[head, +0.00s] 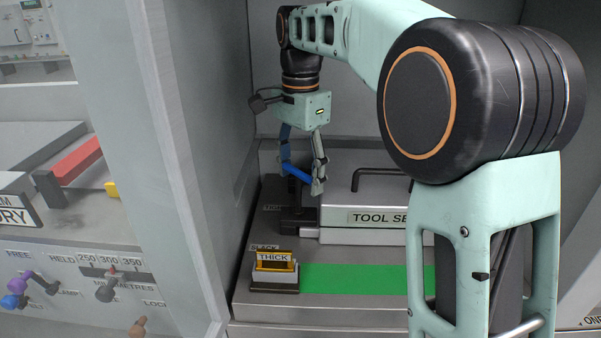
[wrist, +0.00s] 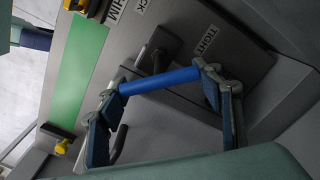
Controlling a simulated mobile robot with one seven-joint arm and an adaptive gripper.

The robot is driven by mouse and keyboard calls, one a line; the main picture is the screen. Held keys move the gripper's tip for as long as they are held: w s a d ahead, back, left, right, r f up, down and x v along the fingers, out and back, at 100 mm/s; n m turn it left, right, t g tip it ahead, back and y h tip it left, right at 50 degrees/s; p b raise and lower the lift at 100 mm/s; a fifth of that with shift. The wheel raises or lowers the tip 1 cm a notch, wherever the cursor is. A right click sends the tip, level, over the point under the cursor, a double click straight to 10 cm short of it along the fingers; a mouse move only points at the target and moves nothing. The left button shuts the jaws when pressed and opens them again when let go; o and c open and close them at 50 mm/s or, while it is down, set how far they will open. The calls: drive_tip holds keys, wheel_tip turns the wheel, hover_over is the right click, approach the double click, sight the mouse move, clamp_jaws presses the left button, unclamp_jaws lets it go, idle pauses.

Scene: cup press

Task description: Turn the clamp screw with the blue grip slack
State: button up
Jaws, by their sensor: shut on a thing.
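The clamp screw's blue grip (head: 297,172) is a short bar at the top of a dark clamp (head: 296,214) on the grey bench. My gripper (head: 301,175) is shut on the grip, with one finger at each end of it. In the wrist view the blue grip (wrist: 160,80) spans between the two fingertips (wrist: 159,84). The dark clamp block (wrist: 157,44) shows behind the grip, and a TIGHT label (wrist: 207,40) lies beside it. In the head view that label is partly hidden or too small to read fully.
A tool box (head: 372,208) with a black handle stands right of the clamp. A block marked THICK (head: 273,268) sits in front, beside a green strip (head: 360,279). A grey wall (head: 150,110) rises close on the left, with a knob panel (head: 70,285) beyond it.

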drive_tip(key=shift+c, duration=0.9)
drive_tip(key=shift+r+n+p, duration=0.1)
drive_tip(key=shift+n+p, duration=0.2)
drive_tip(key=shift+p, duration=0.2)
drive_tip(key=shift+r+n+p, duration=0.15)
drive_tip(key=shift+n+p, duration=0.75)
drive_tip(key=shift+p, duration=0.2)
drive_tip(key=n+p, duration=0.4)
drive_tip(key=n, duration=0.1)
drive_tip(key=shift+w+a+p, duration=0.1)
drive_tip(key=shift+p, duration=0.25)
drive_tip(key=n+p, duration=0.3)
drive_tip(key=n, duration=0.2)
drive_tip(key=shift+a, duration=0.15)
drive_tip(key=n+p, duration=0.1)
drive_tip(key=n, duration=0.1)
drive_tip(key=n+p, duration=0.1)
drive_tip(key=n, duration=0.2)
drive_tip(key=shift+a+f+p, duration=0.1)
drive_tip(key=shift+f+p, duration=0.1)
drive_tip(key=shift+p, duration=0.1)
drive_tip(key=shift+n, duration=0.3)
